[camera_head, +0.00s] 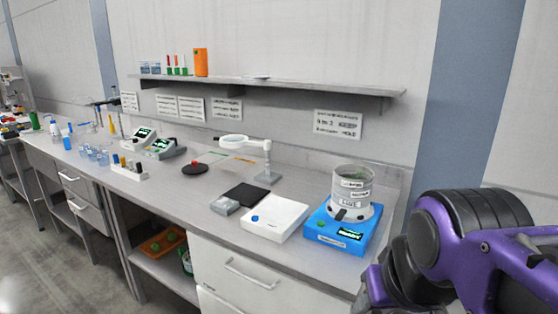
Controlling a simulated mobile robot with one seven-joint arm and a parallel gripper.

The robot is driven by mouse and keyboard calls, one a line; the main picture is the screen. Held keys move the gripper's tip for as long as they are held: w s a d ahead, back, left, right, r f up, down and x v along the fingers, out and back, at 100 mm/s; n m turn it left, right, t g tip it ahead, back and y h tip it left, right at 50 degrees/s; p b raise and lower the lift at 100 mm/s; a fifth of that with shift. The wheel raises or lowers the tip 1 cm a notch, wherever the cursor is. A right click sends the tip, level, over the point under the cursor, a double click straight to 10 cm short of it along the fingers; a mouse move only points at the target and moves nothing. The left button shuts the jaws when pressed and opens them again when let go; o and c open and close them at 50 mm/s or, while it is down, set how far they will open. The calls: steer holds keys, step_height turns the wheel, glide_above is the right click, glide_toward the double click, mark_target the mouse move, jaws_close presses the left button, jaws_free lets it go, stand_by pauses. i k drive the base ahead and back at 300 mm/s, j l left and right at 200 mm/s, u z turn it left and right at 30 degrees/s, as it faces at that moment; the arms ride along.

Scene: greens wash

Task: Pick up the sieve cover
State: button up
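A dark round disc with a red knob (195,168) lies flat on the bench, left of the magnifier stand; it looks like a lid and may be the sieve cover. A grey stack of labelled sieves (352,193) stands upright on a blue shaker base (342,236) at the right end of the bench. The top of the stack looks open, with something greenish inside. My purple and black arm fills the lower right, just right of the blue base. My gripper fingers do not show, and nothing is seen held.
A white flat device (276,217), a dark flat plate (249,195) and a magnifier on a stand (267,165) stand between the disc and the shaker. A shelf (280,84) runs above. Small instruments and glassware crowd the left.

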mark_target(195, 169)
steer(key=i+j, duration=0.1)
steer(key=j, duration=1)
steer(key=i+j+z, duration=0.1)
steer(key=j, duration=0.45)
steer(key=i+j, duration=0.1)
steer(key=j, duration=0.25)
steer(key=i+j, duration=0.15)
steer(key=j, duration=0.15)
steer(key=i+j, duration=0.1)
steer(key=j, duration=0.25)
steer(key=i+j+z, duration=0.1)
steer(key=j, duration=0.2)
steer(key=i+j, duration=0.15)
steer(key=j, duration=0.2)
steer(key=i+j, duration=0.3)
steer(key=j, duration=0.15)
steer(key=i+j, duration=0.3)
steer(key=j, duration=0.15)
steer(key=i+j+z, duration=0.1)
steer(key=i+j, duration=0.2)
steer(key=j, duration=0.15)
steer(key=i+j, duration=0.3)
steer(key=j, duration=0.2)
